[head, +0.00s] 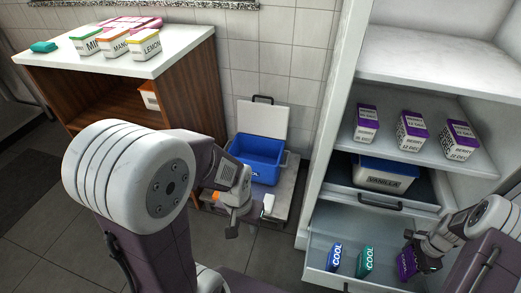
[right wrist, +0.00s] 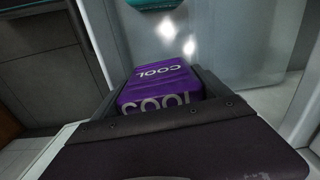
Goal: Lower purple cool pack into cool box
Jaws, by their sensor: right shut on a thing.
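The purple cool pack (head: 406,265) is held between the fingers of my right gripper (head: 414,258), over the right part of the open lower drawer at the lower right. In the right wrist view the pack (right wrist: 160,88) sits between the jaws, its COOL lettering showing. The blue cool box (head: 258,172) stands on the floor platform in the middle, its white lid (head: 262,118) raised at the back. Its visible inside looks empty. My left gripper (head: 250,216) is in front of the box, apart from it, and looks open and empty.
A blue cool pack (head: 334,257) and a teal one (head: 365,260) stand in the open drawer (head: 325,222). Above are a tub drawer with a vanilla tub (head: 383,176) and a shelf with purple-topped berry cartons (head: 411,132). A counter (head: 155,66) with several cartons stands at left.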

